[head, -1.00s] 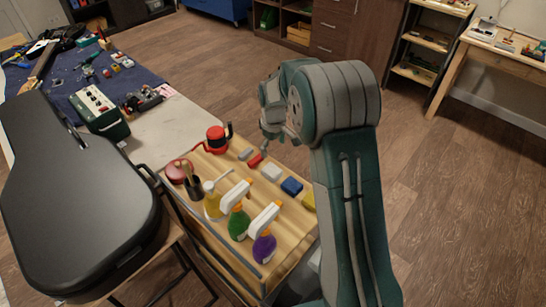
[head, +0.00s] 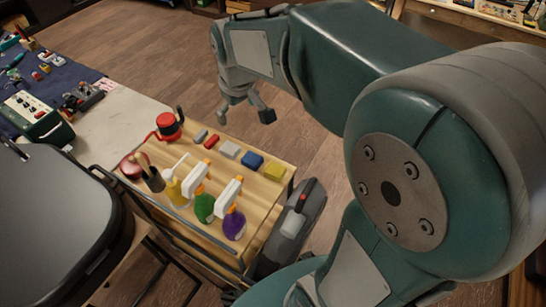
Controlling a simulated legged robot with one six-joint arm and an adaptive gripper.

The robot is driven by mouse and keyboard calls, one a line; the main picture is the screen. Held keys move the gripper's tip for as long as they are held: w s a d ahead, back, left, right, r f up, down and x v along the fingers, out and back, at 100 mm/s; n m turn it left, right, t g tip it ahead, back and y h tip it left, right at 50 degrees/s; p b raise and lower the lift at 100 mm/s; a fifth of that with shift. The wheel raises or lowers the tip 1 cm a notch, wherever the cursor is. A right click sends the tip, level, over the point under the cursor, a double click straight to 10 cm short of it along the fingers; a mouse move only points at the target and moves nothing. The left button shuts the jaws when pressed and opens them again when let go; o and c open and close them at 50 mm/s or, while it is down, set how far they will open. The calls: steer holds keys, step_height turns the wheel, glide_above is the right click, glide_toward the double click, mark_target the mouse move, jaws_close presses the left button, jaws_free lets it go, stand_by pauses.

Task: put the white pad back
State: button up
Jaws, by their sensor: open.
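The white pad (head: 229,150) lies on the wooden top of the cart (head: 262,193). It is in a row between a red block (head: 211,141) and a blue block (head: 252,160), apart from both. My gripper (head: 245,112) hangs above and beyond the cart's far edge in the picture, with its fingers spread and nothing between them. It is apart from the pad; its exact height over the cart is hard to tell.
The row also has a small grey block (head: 201,135) and a yellow block (head: 274,170). Spray bottles (head: 204,205), a dark cup (head: 153,178) and a red container (head: 168,125) crowd the cart's left and front.

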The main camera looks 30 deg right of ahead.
steer(key=s+r+m+t, duration=0.2)
steer(key=s+r+m, duration=0.1)
steer(key=s, duration=1.4)
steer(key=shift+s+t, duration=0.25)
steer(key=shift+t, duration=0.15)
